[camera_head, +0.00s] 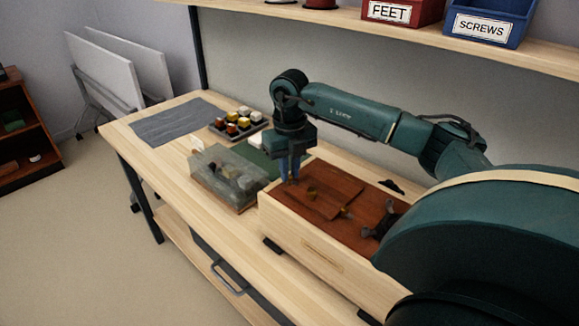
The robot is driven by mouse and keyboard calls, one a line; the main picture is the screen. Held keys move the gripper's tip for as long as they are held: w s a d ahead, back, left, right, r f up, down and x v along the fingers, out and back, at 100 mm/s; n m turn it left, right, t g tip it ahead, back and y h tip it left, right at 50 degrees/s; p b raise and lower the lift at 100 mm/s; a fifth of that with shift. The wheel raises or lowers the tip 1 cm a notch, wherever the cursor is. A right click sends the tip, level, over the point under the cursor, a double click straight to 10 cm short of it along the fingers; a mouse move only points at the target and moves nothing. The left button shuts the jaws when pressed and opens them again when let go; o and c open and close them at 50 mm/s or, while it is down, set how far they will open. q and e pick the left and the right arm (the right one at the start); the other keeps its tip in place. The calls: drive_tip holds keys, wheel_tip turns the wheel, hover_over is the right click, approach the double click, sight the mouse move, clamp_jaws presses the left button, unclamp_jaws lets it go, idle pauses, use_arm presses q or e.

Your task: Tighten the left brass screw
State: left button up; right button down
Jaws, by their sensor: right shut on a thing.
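The speaker cabinet (310,249) is a pale wood box lying on the bench, with a red-brown panel (372,200) on top. My right gripper (290,177) points down at the far left part of this panel. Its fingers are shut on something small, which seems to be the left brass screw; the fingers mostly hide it. Another small brass piece (312,193) shows just right of the fingertips, and a further brass piece (346,212) lies nearer the panel's middle. My left gripper is not in view.
A clear lidded box (222,180) stands left of the cabinet. Behind it are a tray of small blocks (238,124) and a grey cloth (172,121). A dark grey object (384,221) sits on the panel's right part. Red and blue bins (482,29) stand on the shelf above.

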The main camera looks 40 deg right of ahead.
sight(290, 175)
drive_tip(key=shift+m, duration=0.5)
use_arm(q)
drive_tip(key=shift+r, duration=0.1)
use_arm(e)
drive_tip(key=c, duration=1.4)
unclamp_jaws()
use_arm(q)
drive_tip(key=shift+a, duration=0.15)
use_arm(e)
wheel_tip(290, 175, up, 13)
